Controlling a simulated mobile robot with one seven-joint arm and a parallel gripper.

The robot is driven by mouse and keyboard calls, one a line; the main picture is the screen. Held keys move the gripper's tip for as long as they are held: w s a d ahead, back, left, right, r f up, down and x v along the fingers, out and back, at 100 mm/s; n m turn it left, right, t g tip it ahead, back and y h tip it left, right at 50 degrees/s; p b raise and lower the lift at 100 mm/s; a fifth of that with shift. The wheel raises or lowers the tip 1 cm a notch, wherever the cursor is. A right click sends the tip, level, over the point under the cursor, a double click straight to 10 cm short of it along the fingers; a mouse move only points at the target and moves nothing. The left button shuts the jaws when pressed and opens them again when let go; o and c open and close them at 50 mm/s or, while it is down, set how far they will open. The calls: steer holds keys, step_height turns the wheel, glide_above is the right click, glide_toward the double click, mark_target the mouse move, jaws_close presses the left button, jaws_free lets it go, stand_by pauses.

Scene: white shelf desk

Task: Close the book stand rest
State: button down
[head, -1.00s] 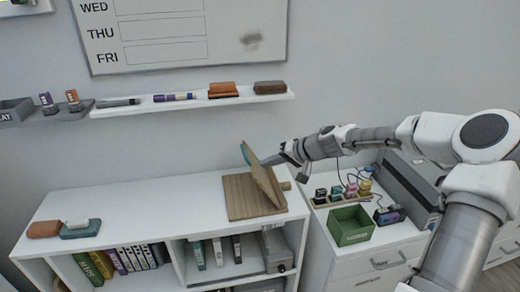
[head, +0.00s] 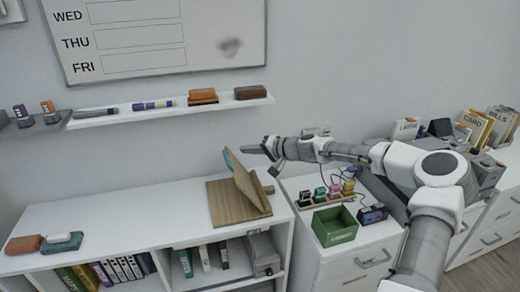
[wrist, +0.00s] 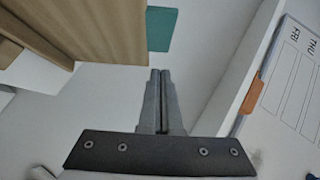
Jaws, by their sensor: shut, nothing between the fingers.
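The wooden book stand sits on top of the white shelf desk near its right end. Its flat base (head: 225,205) lies on the desk, and its rest panel (head: 250,184) stands tilted up from it. A teal piece (head: 232,160) shows at the panel's upper edge. My gripper (head: 246,150) is shut and empty, just behind and to the right of the panel's top. In the wrist view, my gripper's closed fingertips (wrist: 160,72) point toward the teal piece (wrist: 162,28), with the wooden panel (wrist: 85,28) at upper left. I cannot tell if they touch.
A wall ledge (head: 180,109) with markers and erasers runs above the desk. A green bin (head: 333,226), ink bottles (head: 335,190) and a small box (head: 372,214) stand on the right cabinet. The desk top left of the stand is mostly clear.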

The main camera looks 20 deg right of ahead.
mark_target(228, 158)
steer(key=shift+w+a+f, duration=0.1)
steer(key=shift+a+f, duration=0.3)
steer(key=shift+a, duration=0.25)
steer(key=shift+w+a+f, duration=0.1)
steer(key=shift+a+f, duration=0.25)
steer(key=shift+a, duration=0.3)
steer(key=shift+a+f, duration=0.4)
steer(key=shift+a, duration=0.25)
steer(key=shift+a+f, duration=0.15)
steer(key=shift+a, duration=0.3)
steer(key=a+f+n+h+b, duration=0.1)
steer(key=a+f+h, duration=0.1)
steer(key=a+f, duration=0.1)
steer(key=a+f+n+h+b, duration=0.1)
steer(key=a+f+h, duration=0.1)
steer(key=a+f, duration=0.2)
steer(key=a+f+n+g+h+b, duration=0.1)
steer(key=a+f+n+h, duration=0.1)
steer(key=a+f, duration=0.2)
steer(key=shift+a+f+h+b, duration=0.15)
steer(key=shift+f+h+b, duration=0.15)
steer(key=shift+f+h, duration=0.1)
steer(key=shift+a+f+b, duration=0.25)
steer(key=shift+f+b, duration=0.45)
steer(key=shift+f, duration=0.1)
steer(key=shift+a+f+b, duration=0.25)
steer(key=shift+f+b, duration=0.4)
steer(key=shift+f, duration=0.3)
steer(key=shift+s+f, duration=0.1)
steer(key=shift+s, duration=0.05)
